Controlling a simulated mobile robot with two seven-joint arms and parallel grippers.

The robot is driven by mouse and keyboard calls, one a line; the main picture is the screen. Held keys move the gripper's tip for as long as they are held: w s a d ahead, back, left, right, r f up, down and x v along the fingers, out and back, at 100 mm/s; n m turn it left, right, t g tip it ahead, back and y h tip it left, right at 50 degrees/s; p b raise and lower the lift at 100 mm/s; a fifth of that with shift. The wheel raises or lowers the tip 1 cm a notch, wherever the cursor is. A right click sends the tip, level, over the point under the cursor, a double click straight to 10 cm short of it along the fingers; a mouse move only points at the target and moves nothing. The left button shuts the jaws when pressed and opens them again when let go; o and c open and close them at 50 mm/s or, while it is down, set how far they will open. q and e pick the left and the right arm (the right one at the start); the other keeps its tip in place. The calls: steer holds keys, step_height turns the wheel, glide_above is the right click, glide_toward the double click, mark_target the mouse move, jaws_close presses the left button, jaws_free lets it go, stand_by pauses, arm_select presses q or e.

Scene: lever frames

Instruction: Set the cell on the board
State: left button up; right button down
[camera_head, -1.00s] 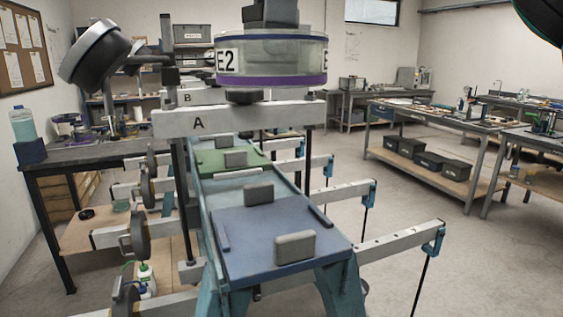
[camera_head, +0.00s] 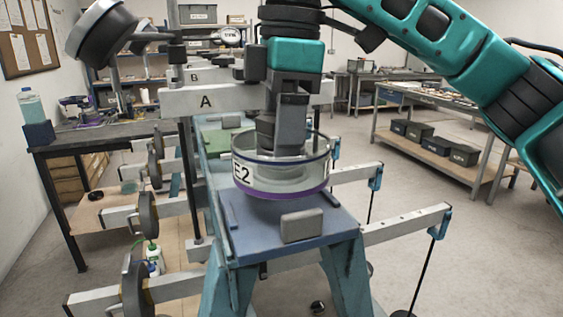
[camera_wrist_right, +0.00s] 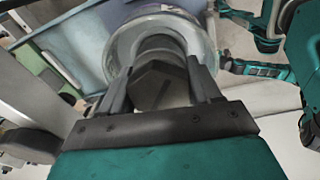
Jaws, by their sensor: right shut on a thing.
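The cell (camera_head: 285,178) is a clear round dish marked E2 with a purple band round its base. It also shows in the right wrist view (camera_wrist_right: 122,48). My right gripper (camera_head: 283,148), coming from above, is shut on the cell's middle; its fingers reach down inside the rim, also in the right wrist view (camera_wrist_right: 160,65). The cell looks level over the rear part of the blue board (camera_head: 258,238). I cannot tell whether it touches the board. The cell hides the board's rear. My left gripper is not in view.
A beam marked A (camera_head: 215,101) crosses behind the cell. A green board (camera_head: 218,142) lies farther back. Long lever arms (camera_head: 405,223) stick out right.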

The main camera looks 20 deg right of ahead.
steer(key=shift+f, duration=2)
steer(key=shift+f, duration=0.15)
steer(key=shift+c, duration=1.1)
jaws_free()
steer(key=r, duration=0.8)
steer(key=d+r, duration=0.1)
steer(key=r, duration=0.3)
steer(key=shift+s, duration=0.3)
